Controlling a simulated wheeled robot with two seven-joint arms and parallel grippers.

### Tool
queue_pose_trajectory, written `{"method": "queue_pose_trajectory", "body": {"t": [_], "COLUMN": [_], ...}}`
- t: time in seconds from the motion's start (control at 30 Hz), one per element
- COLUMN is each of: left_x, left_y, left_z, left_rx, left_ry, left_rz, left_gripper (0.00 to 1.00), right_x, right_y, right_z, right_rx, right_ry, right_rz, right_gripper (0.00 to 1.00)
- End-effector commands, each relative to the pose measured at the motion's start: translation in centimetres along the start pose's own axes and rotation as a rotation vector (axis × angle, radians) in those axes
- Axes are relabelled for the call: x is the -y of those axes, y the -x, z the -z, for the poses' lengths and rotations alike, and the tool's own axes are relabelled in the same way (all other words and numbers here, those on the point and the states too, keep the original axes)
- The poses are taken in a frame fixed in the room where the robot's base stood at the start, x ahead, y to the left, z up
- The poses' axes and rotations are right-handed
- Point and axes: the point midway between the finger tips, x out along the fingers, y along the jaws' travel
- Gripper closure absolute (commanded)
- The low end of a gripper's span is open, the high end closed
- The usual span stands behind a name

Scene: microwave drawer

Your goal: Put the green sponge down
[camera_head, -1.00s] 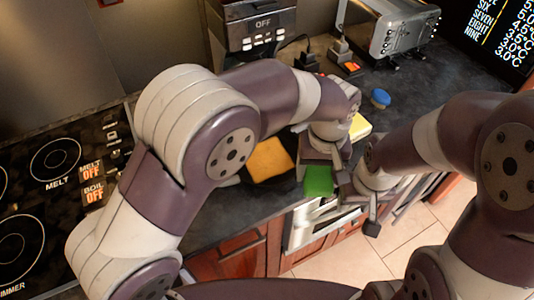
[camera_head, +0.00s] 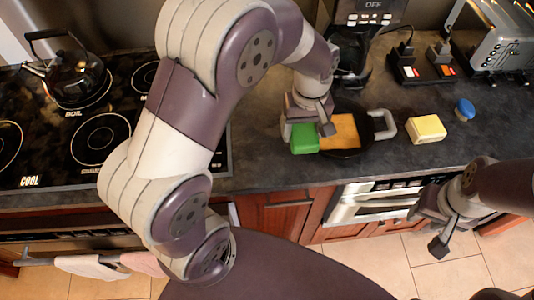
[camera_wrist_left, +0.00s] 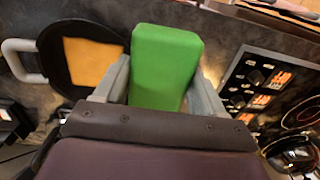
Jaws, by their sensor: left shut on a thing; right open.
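The green sponge (camera_head: 304,138) is between the fingers of my left gripper (camera_head: 306,128), over the counter, left of the black pan. In the left wrist view the green sponge (camera_wrist_left: 165,66) stands out between both fingers of my left gripper (camera_wrist_left: 158,88), which is shut on it. I cannot tell whether the sponge touches the counter. My right gripper (camera_head: 432,232) is open and empty, low at the right, in front of the counter edge.
A black pan (camera_head: 365,140) with an orange slab (camera_head: 341,131) lies right of the sponge. A yellow block (camera_head: 427,129) and a blue object (camera_head: 464,109) are further right. The stove (camera_head: 60,150) with a kettle (camera_head: 78,78) is left. Bare counter (camera_head: 255,160) lies between stove and sponge.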

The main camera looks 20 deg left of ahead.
Motion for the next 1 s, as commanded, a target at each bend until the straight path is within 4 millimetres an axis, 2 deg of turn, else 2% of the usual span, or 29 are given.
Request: {"method": "queue_pose_trajectory", "body": {"t": [0.1, 0.17, 0.27, 0.4, 0.57, 0.73, 0.9, 1.0], "left_x": [0.7, 1.1, 3.1, 6.8, 9.4, 10.2, 10.2, 10.1], "left_y": [-1.1, -1.6, -2.8, -5.4, -7.5, -8.8, -11.8, -12.2], "left_z": [-0.4, 0.0, 1.3, 3.5, 5.2, 5.7, 5.7, 5.8], "left_rx": [0.002, -0.004, -0.009, -0.008, -0.010, -0.010, -0.009, -0.014], "left_ry": [0.005, 0.008, 0.013, 0.014, 0.009, 0.004, 0.003, 0.003], "left_rz": [0.002, -0.004, -0.009, -0.009, -0.010, -0.011, -0.010, -0.012], "left_gripper": [0.59, 0.59, 0.59, 0.59, 0.59, 0.59, 0.59, 0.59], "right_x": [0.0, 0.0, 0.0, 0.0, 0.0, 0.0, 0.0, 0.0], "right_y": [0.0, 0.2, 0.9, 1.9, 2.4, 2.8, 3.4, 3.4], "right_z": [0.0, 0.0, 0.1, 0.2, 0.3, 0.3, 0.4, 0.4], "right_rx": [0.000, 0.000, 0.000, 0.000, 0.000, 0.000, 0.000, 0.000], "right_ry": [0.000, 0.000, 0.000, 0.000, 0.000, 0.000, 0.000, 0.000], "right_rz": [0.000, 0.000, 0.000, 0.000, 0.000, 0.000, 0.000, 0.000], "right_gripper": [0.57, 0.57, 0.57, 0.57, 0.57, 0.57, 0.57, 0.57]}}
